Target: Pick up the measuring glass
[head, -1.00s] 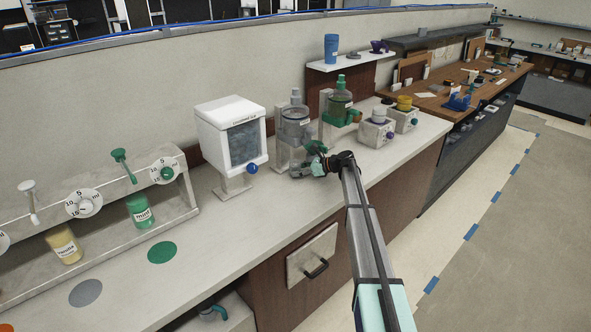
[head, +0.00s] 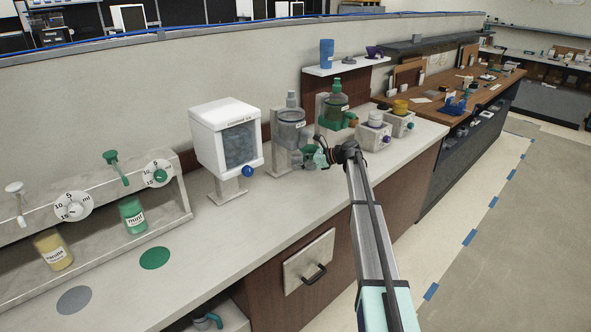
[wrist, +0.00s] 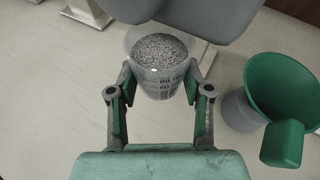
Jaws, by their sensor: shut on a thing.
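The measuring glass (wrist: 158,62) is a clear cup with dark markings on its side, holding grey granules. In the wrist view it stands between the two fingers of my gripper (wrist: 160,88), which is shut on it. A grey body of the dispenser (wrist: 205,12) overhangs its far side. In the head view my gripper (head: 316,157) is in front of the clear-jar dispenser (head: 291,128) at the back of the counter. The glass cannot be made out clearly there.
A green funnel-like vessel (wrist: 283,90) stands close on the right in the wrist view. A green-jar dispenser (head: 335,110) is right of my gripper, a white box dispenser (head: 210,130) left. The front counter (head: 250,208) is clear.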

